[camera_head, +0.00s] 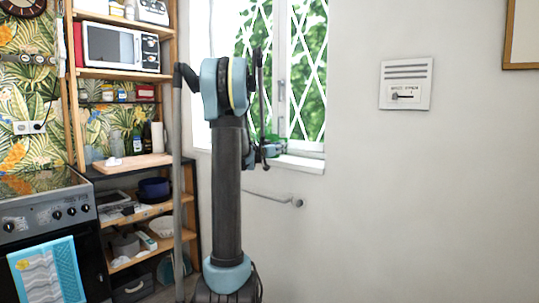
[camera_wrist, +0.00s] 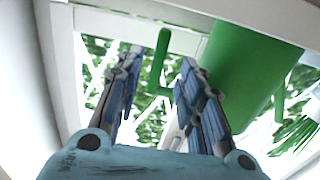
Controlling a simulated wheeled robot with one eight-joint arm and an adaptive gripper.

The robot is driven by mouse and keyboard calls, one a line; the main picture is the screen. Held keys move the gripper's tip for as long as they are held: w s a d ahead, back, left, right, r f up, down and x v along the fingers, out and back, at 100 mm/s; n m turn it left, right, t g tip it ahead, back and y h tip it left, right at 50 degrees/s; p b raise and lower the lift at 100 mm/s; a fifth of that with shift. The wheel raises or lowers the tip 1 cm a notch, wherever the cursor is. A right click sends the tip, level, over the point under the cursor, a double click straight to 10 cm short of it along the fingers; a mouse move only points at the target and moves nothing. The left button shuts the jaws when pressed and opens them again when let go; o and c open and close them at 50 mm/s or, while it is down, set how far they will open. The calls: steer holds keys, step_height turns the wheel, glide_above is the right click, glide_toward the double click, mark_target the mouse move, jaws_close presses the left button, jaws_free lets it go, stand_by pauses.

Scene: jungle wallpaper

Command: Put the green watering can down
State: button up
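The green watering can (camera_wrist: 252,75) is at the upper right of the wrist view, by the window. Its narrow handle (camera_wrist: 157,68) shows between my two fingers. My gripper (camera_wrist: 160,62) is open, with a clear gap between the blue-padded fingers. The right finger overlaps the edge of the can's body in the picture. I see no finger clearly pressed on the handle. In the head view my gripper (camera_head: 271,150) is at the window sill, and only a little green shows around it. The can's base is hidden there.
The white window sill (camera_head: 298,163) runs under the latticed window. A grey rail (camera_head: 272,197) is on the wall below it. A wooden shelf unit (camera_head: 160,208) with pots and a microwave (camera_head: 113,47) stands left, beside a stove (camera_head: 40,205).

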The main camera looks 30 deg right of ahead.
steer(key=x, duration=0.4)
steer(key=shift+s+d+f, duration=0.1)
steer(key=shift+d+f, duration=0.05)
steer(key=shift+d, duration=0.1)
steer(key=shift+c, duration=0.6)
jaws_close()
